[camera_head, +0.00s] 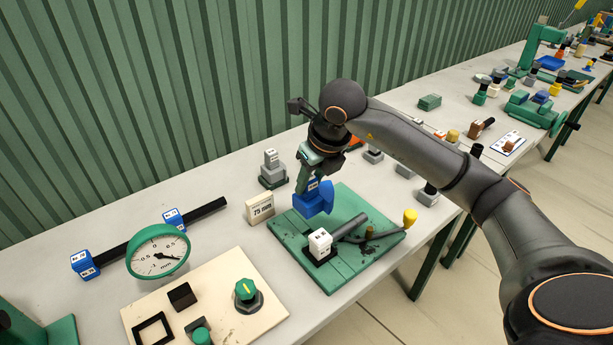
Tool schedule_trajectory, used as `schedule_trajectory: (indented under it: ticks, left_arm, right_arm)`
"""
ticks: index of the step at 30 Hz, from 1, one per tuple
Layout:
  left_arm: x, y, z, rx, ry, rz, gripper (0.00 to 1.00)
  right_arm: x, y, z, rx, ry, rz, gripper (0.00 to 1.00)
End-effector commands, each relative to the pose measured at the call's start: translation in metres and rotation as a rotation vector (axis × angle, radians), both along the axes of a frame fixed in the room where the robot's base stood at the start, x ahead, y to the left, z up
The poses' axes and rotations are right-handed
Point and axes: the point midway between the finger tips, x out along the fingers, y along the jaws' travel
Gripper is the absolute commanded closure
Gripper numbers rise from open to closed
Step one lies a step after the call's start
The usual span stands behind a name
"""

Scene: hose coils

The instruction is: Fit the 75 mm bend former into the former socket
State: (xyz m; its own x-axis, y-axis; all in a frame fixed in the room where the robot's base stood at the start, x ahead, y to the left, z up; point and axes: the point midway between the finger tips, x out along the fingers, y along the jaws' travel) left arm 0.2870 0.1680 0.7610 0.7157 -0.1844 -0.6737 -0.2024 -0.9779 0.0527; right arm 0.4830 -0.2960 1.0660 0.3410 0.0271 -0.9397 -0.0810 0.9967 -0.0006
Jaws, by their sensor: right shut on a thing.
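My right gripper (312,172) comes down from above and is shut on a blue block (313,200) with a small white label, which looks like the bend former. The label is too small to read. The blue block is over the back left part of a green bending plate (327,278); whether it touches the plate I cannot tell. A cream sign (261,208) reading "75 mm" stands just left of it. I cannot make out the former socket; the gripper and block hide part of the plate. My left gripper is not in view.
On the plate are a white labelled block (320,243), a dark grey bar (349,227) and a yellow-knobbed lever (410,217). A dial gauge (158,251) and a cream control panel (215,308) are at left. Grey blocks (272,160) stand behind, near the green wall.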

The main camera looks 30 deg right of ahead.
Motion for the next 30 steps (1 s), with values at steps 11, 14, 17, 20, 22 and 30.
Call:
schedule_trajectory:
  ticks: [11, 14, 17, 20, 22, 30]
  left_arm:
    - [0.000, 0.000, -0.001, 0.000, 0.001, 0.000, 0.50]
    - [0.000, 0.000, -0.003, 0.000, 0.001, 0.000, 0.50]
    - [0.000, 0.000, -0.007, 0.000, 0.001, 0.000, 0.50]
    - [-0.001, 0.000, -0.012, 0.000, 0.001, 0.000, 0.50]
    - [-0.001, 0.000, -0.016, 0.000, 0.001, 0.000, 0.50]
    - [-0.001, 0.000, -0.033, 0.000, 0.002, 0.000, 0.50]
  right_arm:
    - [0.001, 0.000, 0.001, 0.001, -0.003, -0.005, 1.00]
    - [0.000, 0.000, 0.000, 0.001, -0.008, -0.005, 1.00]
    - [0.000, 0.000, -0.001, 0.002, -0.013, -0.005, 1.00]
    - [0.000, 0.000, -0.007, 0.002, -0.012, -0.005, 1.00]
    - [0.000, 0.000, -0.011, 0.002, -0.012, -0.005, 1.00]
    - [0.000, 0.000, -0.031, 0.002, -0.012, -0.004, 1.00]
